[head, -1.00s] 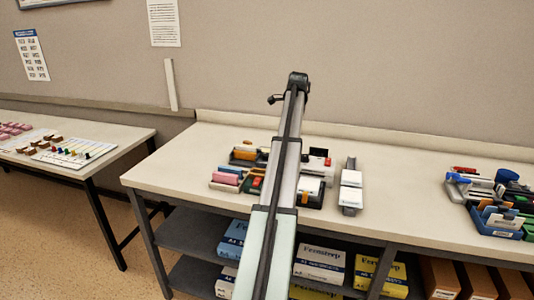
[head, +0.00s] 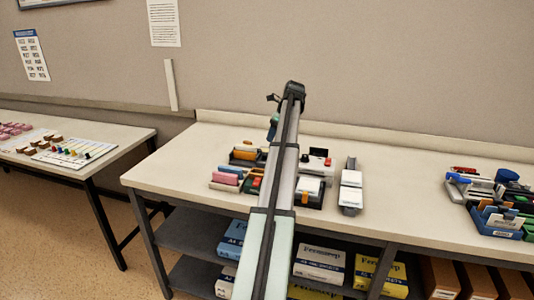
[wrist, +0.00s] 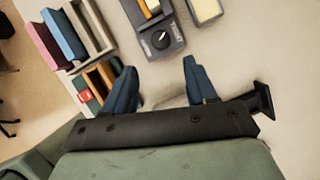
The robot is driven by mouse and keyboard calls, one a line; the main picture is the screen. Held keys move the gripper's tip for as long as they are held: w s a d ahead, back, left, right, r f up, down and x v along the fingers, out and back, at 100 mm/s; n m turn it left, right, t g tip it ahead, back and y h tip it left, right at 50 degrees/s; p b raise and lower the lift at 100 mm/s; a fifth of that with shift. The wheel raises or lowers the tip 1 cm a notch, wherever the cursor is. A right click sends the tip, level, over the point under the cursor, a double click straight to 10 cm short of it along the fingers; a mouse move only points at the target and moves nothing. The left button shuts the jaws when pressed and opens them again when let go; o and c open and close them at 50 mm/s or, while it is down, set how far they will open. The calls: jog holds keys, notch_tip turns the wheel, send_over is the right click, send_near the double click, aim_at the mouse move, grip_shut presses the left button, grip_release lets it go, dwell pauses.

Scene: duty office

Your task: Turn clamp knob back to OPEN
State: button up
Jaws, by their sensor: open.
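The clamp knob (wrist: 160,39) is a round black dial with a white pointer line, set on a dark grey device (wrist: 150,18) with a yellow-orange part above it in the wrist view. The pointer slants; no OPEN marking can be read. My gripper (wrist: 159,70) is open and empty, its two blue fingers spread. The knob shows beyond the fingertips, roughly between them, and I see no contact. In the head view my arm covers the middle of the table and I cannot make out the knob; a teal bit of my gripper (head: 273,125) shows beside the arm.
Pink (wrist: 43,46) and blue (wrist: 64,34) blocks stand in a holder left of the device in the wrist view. A box with red and green items (wrist: 90,95) lies near the left finger.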

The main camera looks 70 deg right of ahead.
aim_at(266, 155)
jog(key=x, duration=1)
jog(key=shift+w+d+f, duration=0.1)
jog(key=shift+w+f, duration=0.1)
jog(key=shift+f, duration=0.1)
jog(key=c, duration=1.1)
jog(key=shift+o, duration=0.2)
jog(key=shift+n, duration=0.3)
jog(key=n, duration=0.1)
jog(key=n+y, duration=0.1)
jog(key=n, duration=0.2)
jog(key=shift+d+y, duration=0.3)
jog(key=shift+y, duration=0.1)
jog(key=shift+n+y, duration=0.8)
jog(key=shift+n, duration=1.6)
